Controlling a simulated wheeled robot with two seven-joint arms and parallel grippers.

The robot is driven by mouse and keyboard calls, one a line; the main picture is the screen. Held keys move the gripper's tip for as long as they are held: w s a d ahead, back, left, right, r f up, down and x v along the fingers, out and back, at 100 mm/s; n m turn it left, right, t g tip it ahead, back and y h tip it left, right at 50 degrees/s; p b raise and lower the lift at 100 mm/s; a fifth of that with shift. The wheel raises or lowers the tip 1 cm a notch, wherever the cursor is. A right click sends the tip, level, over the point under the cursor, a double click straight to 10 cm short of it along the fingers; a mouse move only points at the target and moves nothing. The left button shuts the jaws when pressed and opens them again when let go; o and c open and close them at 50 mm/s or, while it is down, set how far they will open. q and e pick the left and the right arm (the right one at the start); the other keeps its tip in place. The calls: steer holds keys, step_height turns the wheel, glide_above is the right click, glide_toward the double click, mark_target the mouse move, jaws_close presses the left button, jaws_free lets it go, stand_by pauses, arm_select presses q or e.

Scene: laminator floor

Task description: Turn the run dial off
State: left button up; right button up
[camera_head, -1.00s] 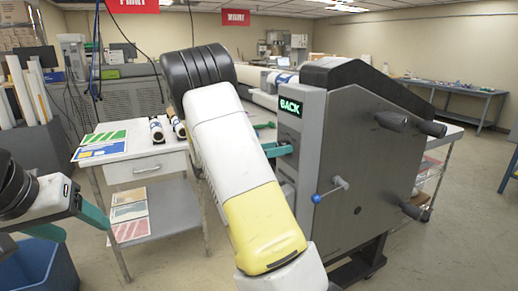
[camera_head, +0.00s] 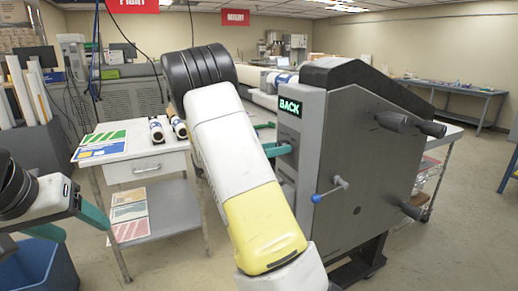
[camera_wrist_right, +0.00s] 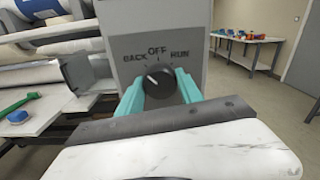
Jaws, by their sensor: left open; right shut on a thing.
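The black run dial (camera_wrist_right: 161,87) shows in the right wrist view on a grey panel, under the labels BACK, OFF and RUN. Its white pointer mark points up and left, toward BACK. My right gripper (camera_wrist_right: 160,92) is shut on the dial, a teal finger on either side. In the head view my right gripper (camera_head: 277,149) is at the side of the laminator (camera_head: 365,160), partly hidden by my arm, and the dial cannot be seen. My left gripper (camera_head: 76,224) is open and empty at the lower left.
A white side table (camera_head: 135,165) with printed sheets and small rolls stands left of the laminator. A blue bin (camera_head: 45,268) is below my left gripper. A blue-tipped lever (camera_head: 328,190) and black handles (camera_head: 410,122) stick out from the laminator. Open floor lies to the right.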

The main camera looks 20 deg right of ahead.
steer(key=shift+m, duration=4)
steer(key=o, duration=1.4)
steer(key=a, duration=0.8)
steer(key=shift+s, duration=0.3)
